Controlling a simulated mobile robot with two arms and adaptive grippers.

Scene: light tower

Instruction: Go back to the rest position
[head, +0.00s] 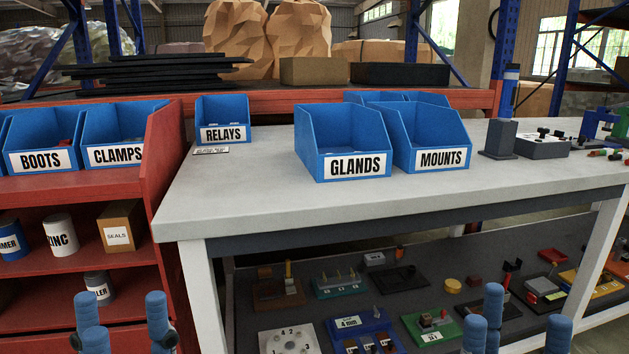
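My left gripper (122,312) shows at the bottom left edge, in front of the red shelf. Its blue fingers stand apart with nothing between them. My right gripper (521,326) shows at the bottom right edge, in front of the table's lower shelf. Its blue fingers are also spread and empty. Both grippers are below the tabletop and touch nothing that I can see. The light tower (511,88), a dark post with a blue section, stands upright by a grey block (498,139) at the right of the table.
The pale table (240,190) carries blue bins: RELAYS (223,117), GLANDS (342,140) and MOUNTS (431,135). A grey control box (541,145) sits on the right. The red shelf (165,150) adjoins the left side. The table's front strip is clear.

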